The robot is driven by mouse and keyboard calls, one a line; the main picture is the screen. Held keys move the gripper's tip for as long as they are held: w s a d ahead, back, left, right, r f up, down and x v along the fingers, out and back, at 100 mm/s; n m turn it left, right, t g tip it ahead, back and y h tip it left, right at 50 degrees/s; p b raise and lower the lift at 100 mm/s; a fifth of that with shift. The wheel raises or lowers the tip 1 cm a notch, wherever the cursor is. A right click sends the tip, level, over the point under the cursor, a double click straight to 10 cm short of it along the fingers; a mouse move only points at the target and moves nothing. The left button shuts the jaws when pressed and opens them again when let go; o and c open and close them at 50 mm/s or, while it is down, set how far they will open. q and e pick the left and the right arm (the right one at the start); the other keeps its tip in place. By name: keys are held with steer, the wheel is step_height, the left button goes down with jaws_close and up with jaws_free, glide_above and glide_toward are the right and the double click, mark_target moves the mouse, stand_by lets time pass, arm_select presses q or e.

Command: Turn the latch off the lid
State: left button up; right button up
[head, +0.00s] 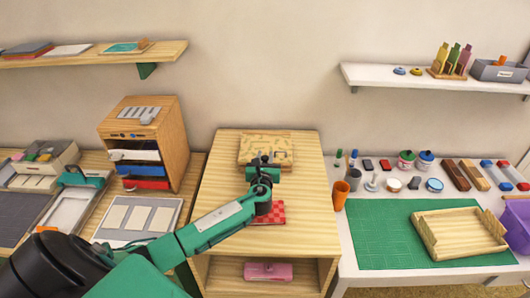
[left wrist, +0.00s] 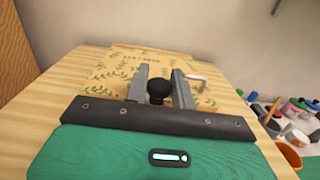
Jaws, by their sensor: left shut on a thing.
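A light wooden box with a leafy printed lid (head: 253,150) lies at the back of the wooden cabinet top; its lid also shows in the left wrist view (left wrist: 110,78). My left gripper (head: 262,163) is over the lid's front right part. In the left wrist view its two grey fingers (left wrist: 159,86) are closed around a round black knob (left wrist: 159,90), which seems to be the latch. What lies under the knob is hidden. A pale bar (left wrist: 197,77) shows just right of the fingers. My right gripper is not in view.
A red checkered piece (head: 276,213) lies on the cabinet top (head: 226,180), partly behind my arm. A white table at right holds an orange cup (head: 340,194), a green mat (head: 382,238) and a wooden tray (head: 462,246). A small drawer unit (head: 170,140) stands at left.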

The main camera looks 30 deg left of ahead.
arm_select(q)
steer(key=n+g+y, duration=0.1)
steer(key=n+y, duration=0.1)
steer(key=shift+w+g+y, duration=0.1)
steer(key=shift+g+y, duration=0.2)
steer(key=shift+g, duration=0.1)
steer(key=n+g+y, duration=0.2)
steer(key=g, duration=0.1)
steer(key=shift+n+y, duration=0.3)
steer(key=shift+y, duration=0.1)
steer(key=n+g+y, duration=0.1)
steer(key=n+g, duration=0.1)
steer(key=g, duration=0.1)
steer(key=n+g+y+b, duration=0.1)
steer(key=n+g+y, duration=0.1)
steer(key=g, duration=0.1)
steer(key=shift+n+g, duration=0.3)
steer(key=shift+n, duration=0.1)
steer(key=o, duration=1)
steer(key=shift+c, duration=0.2)
steer(key=b+v, duration=0.3)
steer(key=v, duration=1)
steer(key=shift+w+f, duration=0.15)
steer(key=shift+f, duration=0.05)
steer(key=shift+d+r, duration=0.1)
steer(key=shift+d, duration=0.3)
